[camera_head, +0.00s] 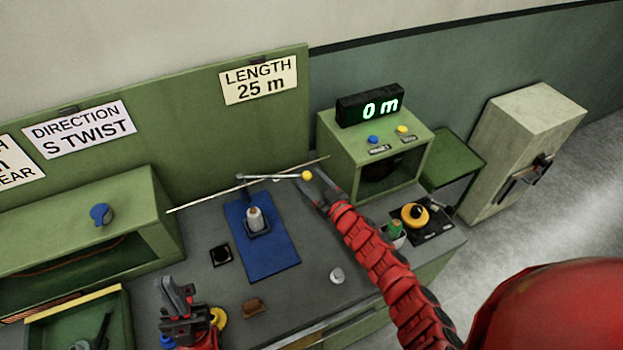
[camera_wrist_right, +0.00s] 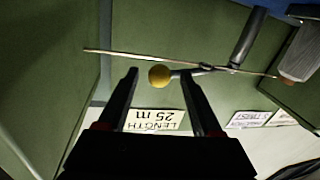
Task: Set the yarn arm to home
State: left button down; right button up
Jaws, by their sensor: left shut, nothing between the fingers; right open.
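The yarn arm (camera_head: 275,177) is a thin metal lever with a yellow ball (camera_head: 306,175) on its right end. It extends from a dark pivot behind the white spool on the blue mat, near a long thin rod (camera_head: 200,200). My right gripper (camera_head: 312,183) is at the ball, fingers open. In the right wrist view the yellow ball (camera_wrist_right: 159,77) lies between the open fingertips (camera_wrist_right: 160,76), with gaps visible on both sides. Its depth relative to the tips is hard to tell. My left gripper (camera_head: 172,288) is shut and empty, low over the bench's left front.
The blue mat (camera_head: 275,245) bears a white spool (camera_head: 256,220). A green box (camera_head: 350,140) with blue and yellow buttons stands right, under a display reading 0 m (camera_head: 370,105). A metal knob (camera_head: 337,275) and brown block (camera_head: 253,307) lie in front. Signs hang behind.

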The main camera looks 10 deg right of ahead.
jog(key=shift+c, duration=0.4)
grip_shut()
dwell(1.1)
